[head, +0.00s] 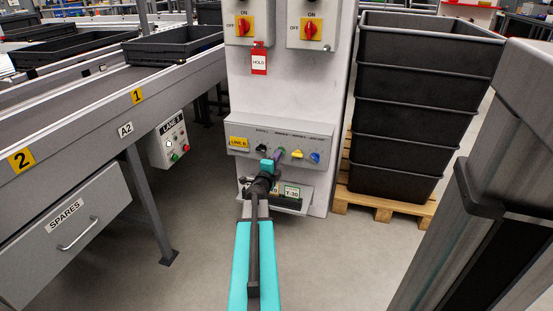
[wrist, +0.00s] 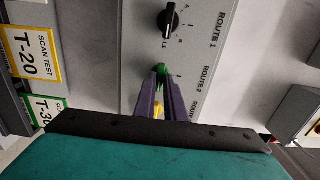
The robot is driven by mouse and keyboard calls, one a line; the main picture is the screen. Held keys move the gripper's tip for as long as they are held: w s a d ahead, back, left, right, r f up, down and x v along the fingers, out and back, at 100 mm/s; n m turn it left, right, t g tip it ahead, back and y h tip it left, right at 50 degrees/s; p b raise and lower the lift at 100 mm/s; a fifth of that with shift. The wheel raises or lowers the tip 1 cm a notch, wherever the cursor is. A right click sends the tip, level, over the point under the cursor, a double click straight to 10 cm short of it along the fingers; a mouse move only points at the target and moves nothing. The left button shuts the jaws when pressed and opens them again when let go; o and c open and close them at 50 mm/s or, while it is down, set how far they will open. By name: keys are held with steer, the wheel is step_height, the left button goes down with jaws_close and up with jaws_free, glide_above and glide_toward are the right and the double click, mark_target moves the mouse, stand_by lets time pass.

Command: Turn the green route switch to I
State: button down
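The green route switch (wrist: 162,70) is a small knob on the grey panel (wrist: 140,30), by the label that reads ROUTE 2 in the wrist view. My gripper (wrist: 160,78) has its two dark purple fingertips on either side of it, with no clear gap, so it looks shut on the knob. The fingers hide most of the knob, and I cannot read its pointer. In the head view the green switch (head: 281,153) shows just beyond my gripper (head: 275,163), second from left in the row.
A black knob (wrist: 170,19) sits beside it at ROUTE 1. A yellow knob (head: 297,154) and a blue knob (head: 315,157) are to its right. Two red rotary switches (head: 244,27) are above. Stacked black crates (head: 412,100) stand right, a conveyor (head: 100,90) left.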

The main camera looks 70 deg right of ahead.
steer(key=n+p, duration=1.2)
steer(key=p, duration=0.1)
steer(key=d+n+p, duration=0.1)
steer(key=n+p, duration=0.4)
steer(key=p, duration=0.2)
steer(key=shift+s+r+n, duration=0.1)
steer(key=shift+s+n, duration=0.1)
steer(key=shift+n, duration=0.2)
steer(key=shift+a, duration=0.1)
stand_by(0.5)
steer(key=c, duration=1.8)
jaws_free()
steer(key=shift+c, duration=0.2)
steer(key=shift+w, duration=0.1)
steer(key=shift+a, duration=0.1)
